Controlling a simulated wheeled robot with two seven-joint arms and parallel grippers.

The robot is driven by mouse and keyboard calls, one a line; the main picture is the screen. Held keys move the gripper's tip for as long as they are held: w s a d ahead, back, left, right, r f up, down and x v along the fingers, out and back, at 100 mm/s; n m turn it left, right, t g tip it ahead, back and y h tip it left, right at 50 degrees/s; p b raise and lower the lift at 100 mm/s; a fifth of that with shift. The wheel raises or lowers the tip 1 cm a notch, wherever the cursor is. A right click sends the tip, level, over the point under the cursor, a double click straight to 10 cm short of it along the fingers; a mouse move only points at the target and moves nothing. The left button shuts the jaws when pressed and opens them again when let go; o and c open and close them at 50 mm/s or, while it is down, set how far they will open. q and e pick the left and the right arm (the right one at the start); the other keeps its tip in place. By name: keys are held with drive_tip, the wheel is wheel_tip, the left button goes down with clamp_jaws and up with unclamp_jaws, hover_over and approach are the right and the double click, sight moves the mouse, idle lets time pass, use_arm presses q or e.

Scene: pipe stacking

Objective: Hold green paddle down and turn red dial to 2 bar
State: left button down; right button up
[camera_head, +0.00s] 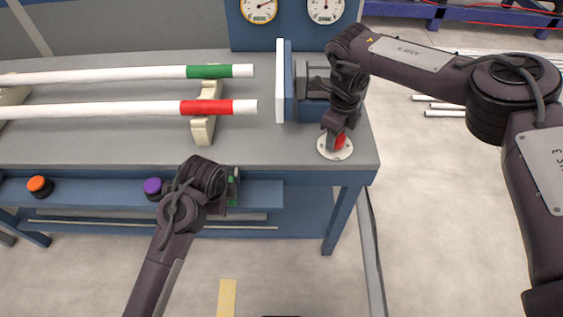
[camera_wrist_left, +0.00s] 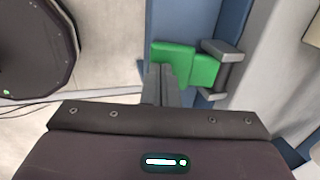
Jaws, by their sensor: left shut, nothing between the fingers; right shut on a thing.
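The red dial (camera_head: 340,142) sits on a white round plate at the table's right front corner. My right gripper (camera_head: 337,130) points down over it and is shut on it, partly hiding it. The green paddle (camera_wrist_left: 190,64) shows in the left wrist view beside a grey bracket, and a bit of it shows on the front of the table in the head view (camera_head: 232,204). My left gripper (camera_head: 233,186) is shut and empty, its closed fingers (camera_wrist_left: 163,76) over the left part of the paddle. I cannot tell how hard they press.
Two gauges, one yellow-rimmed (camera_head: 259,8) and one white (camera_head: 325,8), stand behind; their readings are too small. Green-banded (camera_head: 209,72) and red-banded (camera_head: 205,107) pipes lie on cradles. An orange button (camera_head: 40,186) and a purple button (camera_head: 154,188) are on the front ledge.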

drive_tip(key=shift+w+d+r+n, duration=0.15)
drive_tip(key=shift+w+d+n, duration=0.05)
drive_tip(key=shift+n, duration=0.2)
use_arm(q)
drive_tip(key=shift+r, duration=2)
use_arm(e)
drive_tip(key=o, duration=0.5)
use_arm(q)
drive_tip(key=shift+w+d+f, duration=0.1)
drive_tip(key=shift+w+d, duration=0.05)
use_arm(e)
drive_tip(key=o, duration=0.4)
drive_tip(key=shift+w, duration=0.1)
drive_tip(key=shift+a, duration=0.1)
